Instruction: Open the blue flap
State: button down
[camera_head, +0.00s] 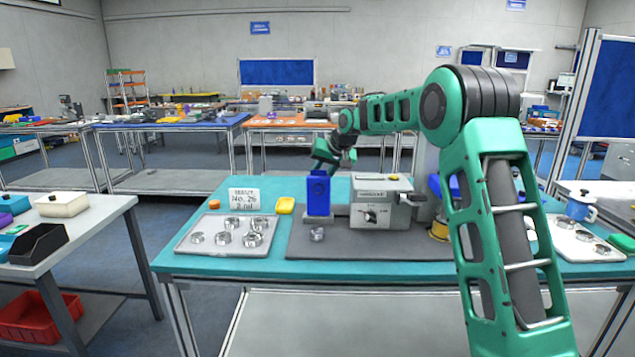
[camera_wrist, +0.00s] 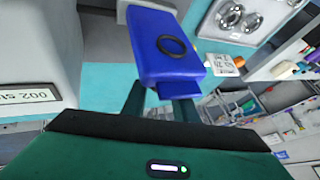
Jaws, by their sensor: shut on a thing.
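The blue flap (camera_head: 318,194) stands upright on the dark grey mat, just left of the grey machine (camera_head: 381,203). In the wrist view the blue flap (camera_wrist: 165,50) is a thick block with a black ring on its face. My gripper (camera_head: 325,160) reaches in from behind and above the flap. In the wrist view my gripper (camera_wrist: 160,98) has its fingers on either side of the flap's near blue end, shut on it. The fingertips are partly hidden behind the flap in the head view.
The mat lies on a teal table (camera_head: 300,267). A small metal ring (camera_head: 317,234) lies in front of the flap. A tray (camera_head: 200,247) with several metal rings is to the left, beside a sign (camera_head: 245,199).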

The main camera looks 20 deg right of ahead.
jog(key=shift+d+f, duration=0.4)
jog(key=shift+f, duration=0.25)
jog(key=c, duration=1.5)
grip_release()
jog(key=shift+o, duration=0.2)
jog(key=shift+a+r, duration=0.1)
jog(key=shift+a, duration=0.05)
jog(key=shift+r, duration=0.1)
jog(key=v, duration=1)
jog(key=shift+r, duration=0.25)
jog(key=shift+s, duration=0.15)
